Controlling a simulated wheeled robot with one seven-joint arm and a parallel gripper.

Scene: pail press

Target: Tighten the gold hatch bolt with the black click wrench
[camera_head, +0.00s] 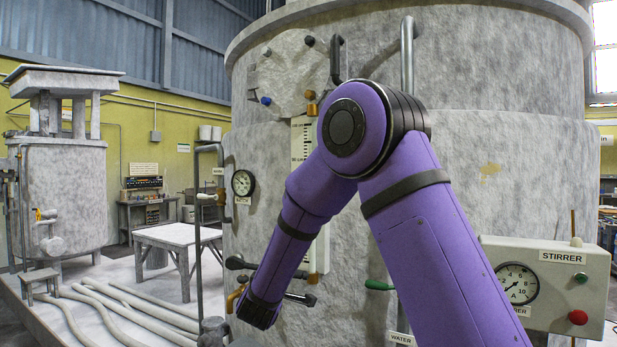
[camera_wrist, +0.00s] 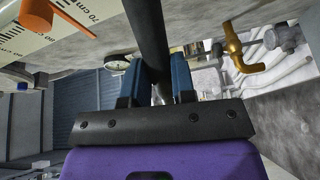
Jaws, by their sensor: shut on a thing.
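My gripper (camera_wrist: 158,88) has blue fingers shut on a thick black bar, which looks like the handle of the black click wrench (camera_wrist: 147,25). The bar runs between the fingers and out of the top of the wrist view, so its far end is hidden. In the head view my purple forearm hangs down in front of the grey vessel (camera_head: 490,150), and my fingers are not clearly visible. A dark bar end (camera_head: 300,298) shows just right of the wrist; I cannot tell if it is the wrench. I cannot make out the gold hatch bolt for certain.
A brass tap (camera_wrist: 238,45) sticks out near the gripper. A white level scale (camera_wrist: 75,15) and a round gauge (camera_head: 243,183) are close by. A green-handled lever (camera_head: 378,285) and the stirrer box (camera_head: 548,285) stand to the right. Pale hoses (camera_head: 125,305) lie on the left.

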